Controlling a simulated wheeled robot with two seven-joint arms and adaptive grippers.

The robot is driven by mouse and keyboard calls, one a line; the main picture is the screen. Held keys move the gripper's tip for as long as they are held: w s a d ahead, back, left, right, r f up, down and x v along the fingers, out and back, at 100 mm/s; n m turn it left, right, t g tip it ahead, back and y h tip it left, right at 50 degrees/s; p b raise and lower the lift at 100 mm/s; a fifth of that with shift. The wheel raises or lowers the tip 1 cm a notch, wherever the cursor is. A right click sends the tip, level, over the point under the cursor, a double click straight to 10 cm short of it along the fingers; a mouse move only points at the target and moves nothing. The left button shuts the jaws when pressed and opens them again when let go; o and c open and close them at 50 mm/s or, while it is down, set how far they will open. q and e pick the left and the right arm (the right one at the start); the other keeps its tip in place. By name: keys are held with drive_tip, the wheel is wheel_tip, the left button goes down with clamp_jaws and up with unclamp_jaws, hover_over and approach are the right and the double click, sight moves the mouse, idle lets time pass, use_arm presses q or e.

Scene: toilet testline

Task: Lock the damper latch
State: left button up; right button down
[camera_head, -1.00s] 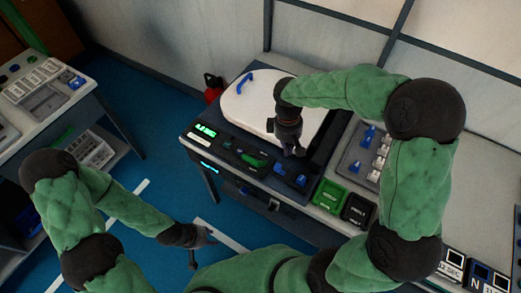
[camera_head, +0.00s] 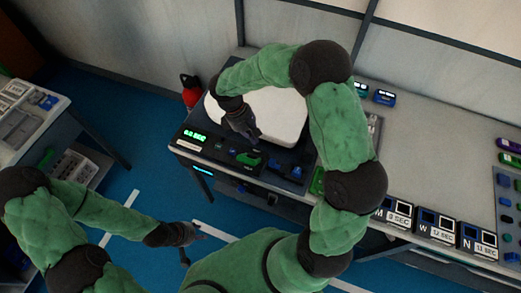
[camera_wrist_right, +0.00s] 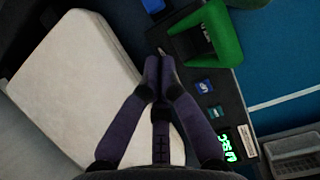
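The test station's dark front panel (camera_head: 215,149) carries a raised green part (camera_head: 248,158), possibly the damper latch; I cannot tell for sure. It looms large as a green loop in the right wrist view (camera_wrist_right: 226,40). My right gripper (camera_head: 252,136) is above the panel's back edge, just behind the green part. In the wrist view its fingertips (camera_wrist_right: 158,62) are together with nothing between them, to the left of the green part and apart from it. My left gripper (camera_head: 193,245) hangs low over the blue floor, fingers apart and empty.
A white lid (camera_head: 282,118) lies behind the panel; it also fills the left of the wrist view (camera_wrist_right: 75,85). Blue parts (camera_head: 288,171) sit right of the green part. A red bottle-like object (camera_head: 190,90) stands behind the table. Labelled boxes (camera_head: 437,227) line the table's front right.

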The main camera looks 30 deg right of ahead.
sight(271, 159)
drive_tip(key=b+x, duration=0.2)
drive_tip(key=x, duration=0.8)
drive_tip(key=shift+s+d, duration=0.85)
drive_tip(key=shift+s, duration=0.1)
drive_tip(key=shift+r, duration=0.15)
